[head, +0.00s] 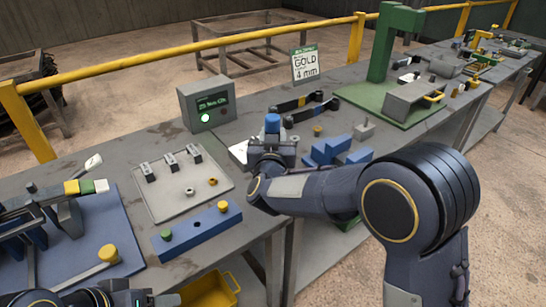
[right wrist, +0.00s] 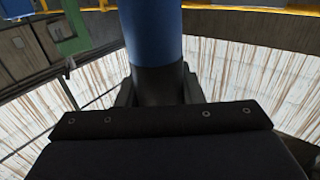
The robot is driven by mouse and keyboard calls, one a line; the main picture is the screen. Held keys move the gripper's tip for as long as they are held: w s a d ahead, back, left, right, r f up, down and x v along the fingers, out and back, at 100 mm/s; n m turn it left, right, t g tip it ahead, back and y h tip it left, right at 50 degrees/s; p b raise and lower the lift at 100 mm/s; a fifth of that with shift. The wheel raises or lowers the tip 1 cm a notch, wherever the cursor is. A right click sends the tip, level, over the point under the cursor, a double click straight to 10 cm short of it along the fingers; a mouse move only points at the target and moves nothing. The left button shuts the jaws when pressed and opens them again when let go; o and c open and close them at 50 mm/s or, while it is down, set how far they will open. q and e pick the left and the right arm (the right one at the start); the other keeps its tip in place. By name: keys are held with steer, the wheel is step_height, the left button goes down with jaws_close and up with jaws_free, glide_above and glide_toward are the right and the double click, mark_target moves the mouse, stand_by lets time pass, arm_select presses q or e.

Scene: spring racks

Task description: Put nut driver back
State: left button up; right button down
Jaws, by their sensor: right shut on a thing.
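The nut driver (head: 272,123) shows as an upright blue handle with a dark lower part in the head view. In the right wrist view its blue and black shaft (right wrist: 152,40) rises between the jaws. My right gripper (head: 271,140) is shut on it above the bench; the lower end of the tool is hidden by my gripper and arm. My left gripper (head: 110,298) shows only in part at the bottom left edge of the head view, and its jaws cannot be made out.
Blue stepped blocks (head: 335,150) stand just right of my right gripper. A grey plate (head: 165,205) with clips and a blue bar (head: 197,230) with knobs lie to the left.

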steer(key=shift+f, duration=2.25)
steer(key=shift+r, duration=0.1)
steer(key=shift+f+b, duration=0.25)
steer(key=shift+b, duration=0.1)
steer(key=c, duration=1)
jaws_free()
